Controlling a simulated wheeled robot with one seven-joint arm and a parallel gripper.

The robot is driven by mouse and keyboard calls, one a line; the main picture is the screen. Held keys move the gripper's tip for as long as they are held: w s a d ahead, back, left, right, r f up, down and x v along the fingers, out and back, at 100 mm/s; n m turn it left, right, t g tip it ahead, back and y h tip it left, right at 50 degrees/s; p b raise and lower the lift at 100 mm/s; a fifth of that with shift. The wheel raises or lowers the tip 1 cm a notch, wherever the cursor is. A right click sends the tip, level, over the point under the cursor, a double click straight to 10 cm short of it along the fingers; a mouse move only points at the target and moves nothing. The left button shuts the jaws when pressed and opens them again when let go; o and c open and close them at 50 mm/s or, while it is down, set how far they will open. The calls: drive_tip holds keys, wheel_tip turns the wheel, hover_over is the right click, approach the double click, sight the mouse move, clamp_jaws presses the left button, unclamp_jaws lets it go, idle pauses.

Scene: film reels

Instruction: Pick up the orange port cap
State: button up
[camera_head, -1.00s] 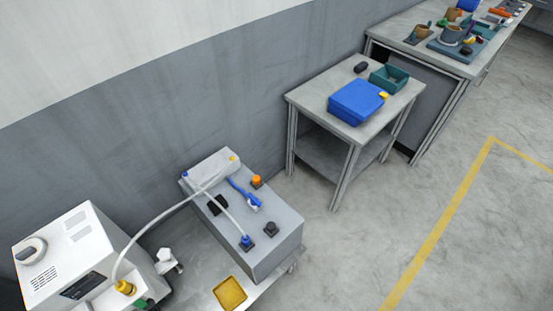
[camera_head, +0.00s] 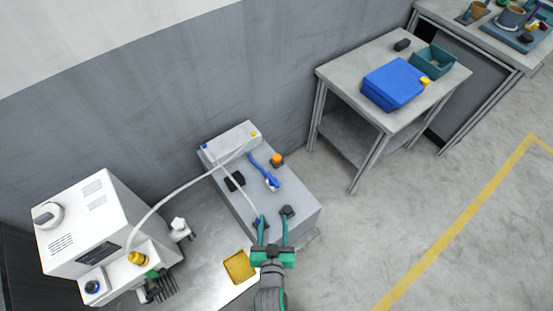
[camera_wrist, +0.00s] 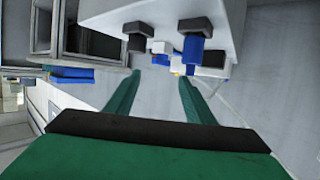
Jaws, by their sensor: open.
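The orange port cap (camera_head: 277,159) sits on a dark square base on top of the grey box (camera_head: 288,190), near its far right edge, in the head view. My gripper (camera_head: 273,220) is open and empty, with green fingers apart over the near end of the box, well short of the cap. In the wrist view, my gripper (camera_wrist: 156,78) has both fingers spread, with the pale box (camera_wrist: 255,15) and its dark and blue fittings beyond. I cannot make out the orange cap for sure there.
A blue connector (camera_head: 270,180), black blocks and a pale hose share the box top. A white machine (camera_head: 85,215) stands left, a yellow tray (camera_head: 239,267) in front. A side table (camera_head: 345,72) with a blue case (camera_head: 394,84) stands right. Open floor lies right.

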drive_tip(key=m+h, duration=0.1)
drive_tip(key=h, duration=0.1)
approach(277, 157)
drive_tip(key=shift+g, duration=0.4)
drive_tip(key=x, duration=0.2)
drive_tip(key=r+x, duration=0.1)
drive_tip(key=x, duration=0.1)
drive_tip(key=shift+w+d, duration=0.1)
drive_tip(key=shift+d, duration=0.05)
drive_tip(key=shift+x, duration=3.1)
drive_tip(key=shift+f, duration=0.2)
drive_tip(key=shift+c, duration=0.7)
drive_tip(key=c, duration=1)
